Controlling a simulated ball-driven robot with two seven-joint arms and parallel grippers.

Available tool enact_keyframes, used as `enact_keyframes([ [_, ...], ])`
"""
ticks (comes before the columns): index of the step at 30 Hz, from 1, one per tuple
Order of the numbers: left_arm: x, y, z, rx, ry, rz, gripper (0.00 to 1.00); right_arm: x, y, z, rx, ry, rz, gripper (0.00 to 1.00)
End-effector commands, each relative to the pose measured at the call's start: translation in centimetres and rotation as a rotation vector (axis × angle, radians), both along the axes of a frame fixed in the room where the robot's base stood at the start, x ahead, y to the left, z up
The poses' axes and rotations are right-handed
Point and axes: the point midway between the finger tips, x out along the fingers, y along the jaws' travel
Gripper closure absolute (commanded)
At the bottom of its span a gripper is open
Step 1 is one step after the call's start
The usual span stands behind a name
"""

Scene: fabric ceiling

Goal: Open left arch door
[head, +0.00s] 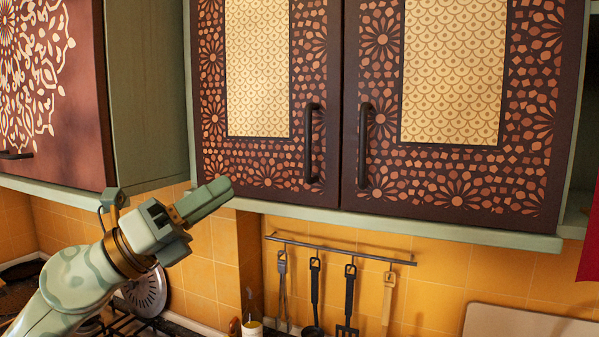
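The left arch door (264,160) is a dark cabinet door with orange mosaic and a pale scalloped panel. It looks closed, flush beside the right door (452,160). Its black vertical bar handle (309,145) is near its right edge. The right door's matching handle (364,146) stands close beside it. My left gripper (212,198) is below and left of the left door's handle, in front of the cabinet's lower left corner, apart from the handle. Its fingers point right and slightly up, seen nearly edge-on, so their opening is unclear. My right gripper is not in view.
A reddish cabinet door (52,90) with a pale flower pattern is at the left. Below the cabinet, a rail (340,249) holds several hanging utensils. A stove (110,322) is at lower left. A red cloth (590,245) hangs at the right edge.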

Motion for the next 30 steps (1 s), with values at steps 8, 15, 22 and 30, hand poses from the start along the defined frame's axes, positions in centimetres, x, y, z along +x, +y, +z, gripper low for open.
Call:
enact_keyframes([
  [8, -1.5, 1.3, 6.2, 0.624, -0.241, 0.188, 0.67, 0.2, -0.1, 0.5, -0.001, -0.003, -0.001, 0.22],
  [15, -0.7, 1.0, 7.0, 0.7, -0.247, 0.235, 0.67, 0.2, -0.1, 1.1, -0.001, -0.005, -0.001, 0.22],
  [22, 2.2, -3.5, 7.2, 0.697, -0.246, 0.231, 0.67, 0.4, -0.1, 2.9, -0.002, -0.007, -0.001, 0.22],
  [30, 5.8, -8.8, 7.1, 0.697, -0.246, 0.232, 0.67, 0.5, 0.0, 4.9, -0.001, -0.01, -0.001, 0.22],
])
